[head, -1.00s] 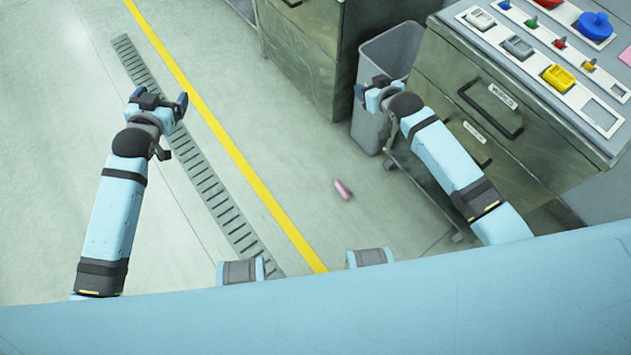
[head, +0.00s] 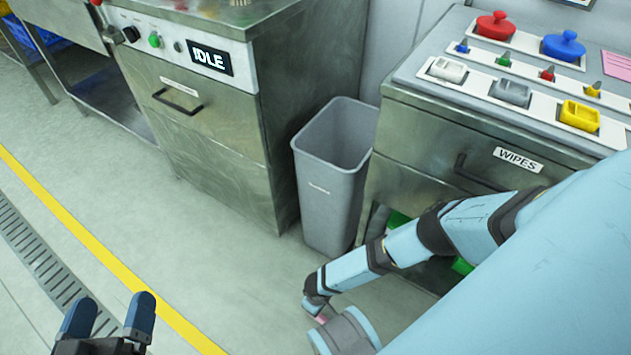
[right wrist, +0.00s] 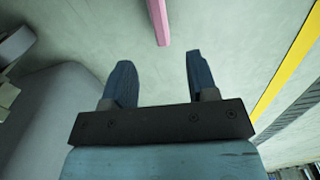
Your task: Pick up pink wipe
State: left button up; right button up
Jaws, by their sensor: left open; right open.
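The pink wipe (right wrist: 158,20) shows in the right wrist view as a narrow pink roll on the floor. It lies just beyond my right fingertips, lined up with the gap between them and not touched. My right gripper (right wrist: 158,63) is open and empty. In the head view only a small pink patch (head: 322,319) shows beside my right arm, which hides the rest and most of that gripper. My left gripper (head: 110,316) is open and empty over the floor at the lower left.
A grey bin (head: 327,190) stands between a steel machine marked IDLE (head: 200,120) and the WIPES cabinet (head: 430,150). My right arm is close to the cabinet. The floor left of the bin is clear.

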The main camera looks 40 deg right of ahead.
notch_tip(320, 180, down, 4)
jog(key=shift+f+b, duration=0.15)
jog(key=shift+b, duration=0.9)
jog(key=shift+f+b, duration=0.35)
jog(key=shift+f, duration=0.65)
jog(key=f+b, duration=0.4)
jog(key=shift+s+d+f, duration=0.2)
jog(key=shift+f+b, duration=0.3)
jog(key=shift+f, duration=0.05)
pick_arm(q)
jog(key=w+m, duration=0.1)
jog(key=w+a+f+m, duration=0.1)
jog(key=m, duration=0.1)
jog(key=w+f+m+t+h, duration=0.1)
jog(key=shift+a+m, duration=0.3)
jog(key=shift+a, duration=0.1)
pick_arm(e)
jog(key=shift+r, duration=0.1)
grip_shut()
